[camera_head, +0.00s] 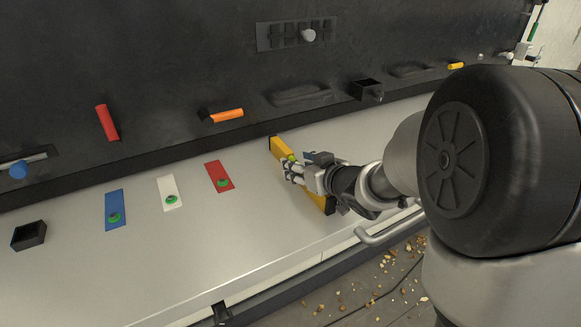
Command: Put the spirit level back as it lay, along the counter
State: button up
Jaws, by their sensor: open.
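The yellow spirit level (281,149) lies on the grey counter (257,220), with dark end caps. It runs across the counter's depth, from near the back edge toward the front edge. My gripper (288,169) is at the level's middle, over or around it, and hides part of it. The gripper is open. I cannot tell whether its fingers touch the level.
Blue (115,210), white (169,190) and red (219,176) plates, each with a green round piece, lie left of the level. A small black box (28,236) sits at far left. A front handle (388,229) is below my arm. The counter's front middle is clear.

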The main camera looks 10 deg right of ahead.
jog(key=shift+s+d+r, duration=0.15)
jog(key=shift+s+d, duration=0.05)
jog(key=shift+s, duration=0.15)
jog(key=shift+c, duration=0.3)
grip_shut()
jog(key=shift+w, duration=0.1)
